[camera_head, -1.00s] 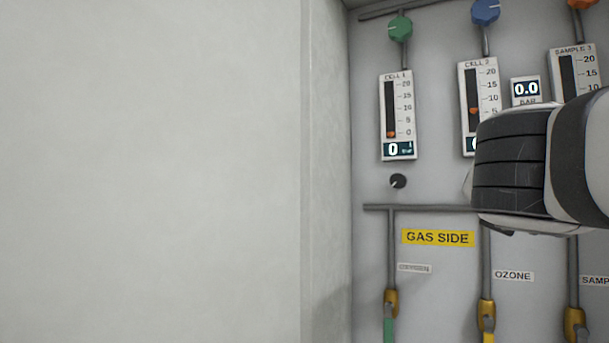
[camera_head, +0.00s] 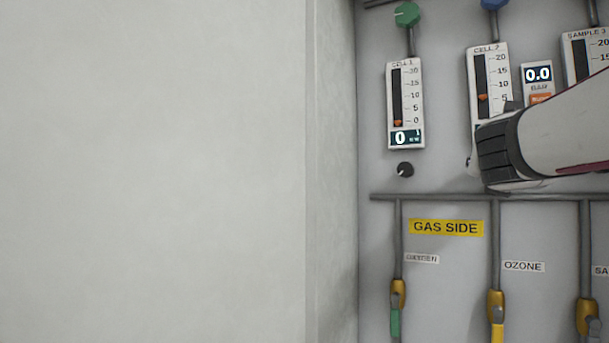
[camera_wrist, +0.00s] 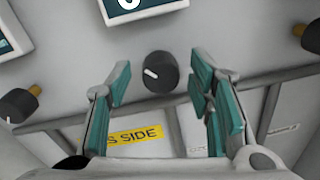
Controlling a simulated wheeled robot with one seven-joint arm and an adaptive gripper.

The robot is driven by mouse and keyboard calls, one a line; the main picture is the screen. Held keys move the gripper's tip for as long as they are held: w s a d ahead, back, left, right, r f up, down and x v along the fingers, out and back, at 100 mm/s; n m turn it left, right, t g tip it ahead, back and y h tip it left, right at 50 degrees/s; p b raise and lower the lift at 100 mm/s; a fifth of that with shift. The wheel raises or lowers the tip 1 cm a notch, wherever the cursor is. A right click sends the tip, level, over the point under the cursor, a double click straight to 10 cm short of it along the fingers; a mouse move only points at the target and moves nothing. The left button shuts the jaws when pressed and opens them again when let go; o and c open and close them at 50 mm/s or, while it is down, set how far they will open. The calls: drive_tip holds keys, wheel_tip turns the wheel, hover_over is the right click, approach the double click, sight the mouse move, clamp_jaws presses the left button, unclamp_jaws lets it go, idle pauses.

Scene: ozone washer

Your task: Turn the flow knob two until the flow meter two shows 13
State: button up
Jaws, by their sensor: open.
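Flow meter two, labelled CELL 2 (camera_head: 480,83), is a white upright gauge in the head view. Its orange float sits near the 5 mark. Its lower digital display is hidden behind my arm there. In the wrist view only the bottom of a dark display (camera_wrist: 130,4) shows, its digit cut off. Flow knob two (camera_wrist: 160,72) is a round black knob with a white pointer mark, below that display. My gripper (camera_wrist: 160,85) is open, one teal-padded finger on each side of the knob. A gap shows on both sides. In the head view the knob is hidden.
The CELL 1 meter (camera_head: 405,103) reads 0, with its own black knob (camera_head: 405,170) below. It and another black knob (camera_wrist: 312,38) flank knob two. A 0.0 BAR display (camera_head: 537,75) stands right of CELL 2. Grey pipes (camera_head: 430,197) run below. A pale wall (camera_head: 160,170) fills the left.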

drive_tip(key=shift+w+d, duration=0.3)
drive_tip(key=shift+w, duration=0.1)
clamp_jaws()
